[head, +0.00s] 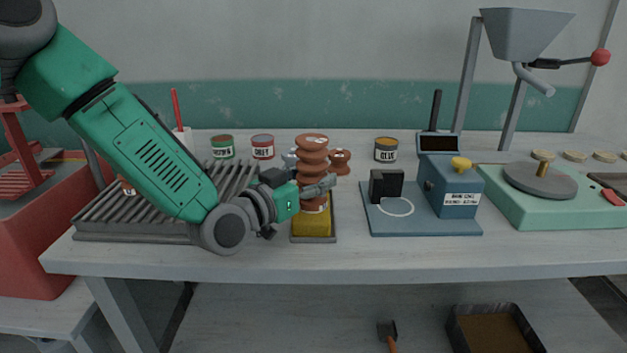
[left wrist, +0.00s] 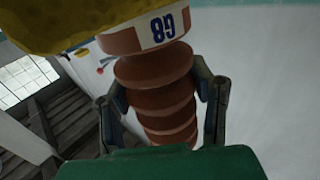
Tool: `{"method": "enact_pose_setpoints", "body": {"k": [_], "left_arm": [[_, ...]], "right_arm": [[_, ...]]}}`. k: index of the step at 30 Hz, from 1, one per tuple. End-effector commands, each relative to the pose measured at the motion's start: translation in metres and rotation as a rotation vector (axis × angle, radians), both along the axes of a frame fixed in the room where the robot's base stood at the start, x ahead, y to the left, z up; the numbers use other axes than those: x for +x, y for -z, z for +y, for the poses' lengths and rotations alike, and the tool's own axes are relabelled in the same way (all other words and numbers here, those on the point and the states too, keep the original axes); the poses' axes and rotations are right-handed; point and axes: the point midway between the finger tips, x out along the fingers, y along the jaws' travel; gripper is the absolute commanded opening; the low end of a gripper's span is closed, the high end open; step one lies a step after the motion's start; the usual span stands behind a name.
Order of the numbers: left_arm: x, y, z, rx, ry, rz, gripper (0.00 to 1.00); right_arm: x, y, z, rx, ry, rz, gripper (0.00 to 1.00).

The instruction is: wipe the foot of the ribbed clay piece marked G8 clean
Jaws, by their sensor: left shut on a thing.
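The ribbed clay piece marked G8 (head: 312,160) is a reddish-brown stack of ridges, standing upright. My left gripper (head: 322,186) is shut around its lower ribs. In the left wrist view the clay piece (left wrist: 158,92) sits between the two fingers of my left gripper (left wrist: 164,95), and its pale foot band carries the G8 label. The yellow sponge (head: 313,224) lies in a dark shallow tray (head: 314,240) directly under the foot. The sponge (left wrist: 85,22) meets the foot's edge in the wrist view; whether it presses is hard to tell. My right gripper is not in view.
A smaller brown clay piece (head: 340,161) stands just behind. A grey ribbed rack (head: 130,229) lies left, under my arm. A blue stamping device (head: 450,190) and a green wheel base (head: 550,210) stand right. Paint tins (head: 263,147) line the back. The front table edge is clear.

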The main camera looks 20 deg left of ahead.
Motion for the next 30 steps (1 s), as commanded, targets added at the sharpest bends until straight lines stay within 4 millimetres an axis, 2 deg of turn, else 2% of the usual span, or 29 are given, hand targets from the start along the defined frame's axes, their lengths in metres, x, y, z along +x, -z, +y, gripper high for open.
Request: {"method": "enact_pose_setpoints", "body": {"k": [30], "left_arm": [[0.056,0.001,0.018,0.002,-0.006,0.000,0.00]], "right_arm": [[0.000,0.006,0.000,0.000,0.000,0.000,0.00]]}}
